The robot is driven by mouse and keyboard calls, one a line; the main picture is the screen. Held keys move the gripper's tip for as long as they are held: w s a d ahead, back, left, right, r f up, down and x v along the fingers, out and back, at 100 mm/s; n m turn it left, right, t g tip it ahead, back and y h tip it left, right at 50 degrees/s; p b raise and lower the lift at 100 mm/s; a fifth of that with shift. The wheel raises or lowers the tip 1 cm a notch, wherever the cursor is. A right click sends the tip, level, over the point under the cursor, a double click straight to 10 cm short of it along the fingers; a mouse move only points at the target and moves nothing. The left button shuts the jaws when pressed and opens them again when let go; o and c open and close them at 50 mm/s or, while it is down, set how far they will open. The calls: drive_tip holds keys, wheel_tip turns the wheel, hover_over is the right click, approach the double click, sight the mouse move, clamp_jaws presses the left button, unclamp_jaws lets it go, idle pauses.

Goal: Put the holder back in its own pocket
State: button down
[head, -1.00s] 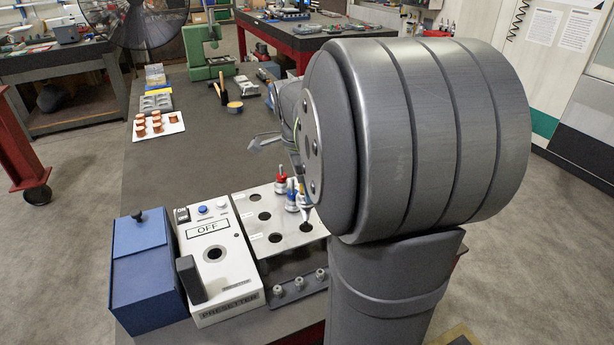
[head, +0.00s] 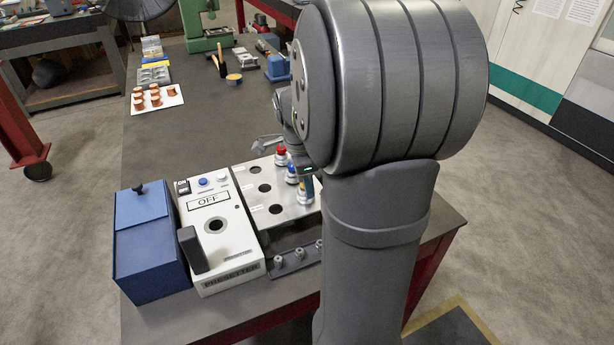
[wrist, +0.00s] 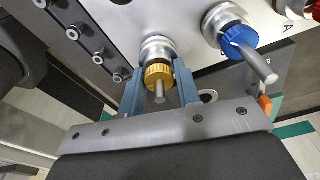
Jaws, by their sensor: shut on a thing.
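The holder with the gold nut (wrist: 159,74) is between the two blue fingers of my gripper (wrist: 158,88), which is shut on it. In the head view the gold holder (head: 303,196) is upright at the right edge of the pale pocket plate (head: 292,211), partly hidden by my gripper (head: 310,186). It is at or just over the front right pocket; I cannot tell whether it is fully seated. The blue holder (head: 291,174) and the red holder (head: 281,154) stand behind it in the same row. The blue one also shows in the wrist view (wrist: 238,36).
Three empty holes line the plate's left side. The white presetter (head: 231,246), reading OFF, and a blue box (head: 150,250) stand to the left. A dark rail (head: 296,264) with several studs lies in front. My arm hides the table's right part.

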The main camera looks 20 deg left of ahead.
idle(0.3)
drive_tip(key=c, duration=1)
unclamp_jaws()
drive_tip(key=shift+f, duration=0.1)
wheel_tip(320, 180, up, 17)
drive_tip(key=s+a, duration=0.1)
drive_tip(key=shift+a+r, duration=0.2)
drive_tip(key=shift+a, duration=0.2)
drive_tip(key=f, duration=0.5)
drive_tip(key=d+f, duration=0.1)
drive_tip(key=f, duration=0.5)
drive_tip(key=w+f, duration=0.1)
drive_tip(key=f, duration=0.5)
drive_tip(key=shift+d+f, duration=0.2)
drive_tip(key=shift+d, duration=0.2)
drive_tip(key=shift+r, duration=0.25)
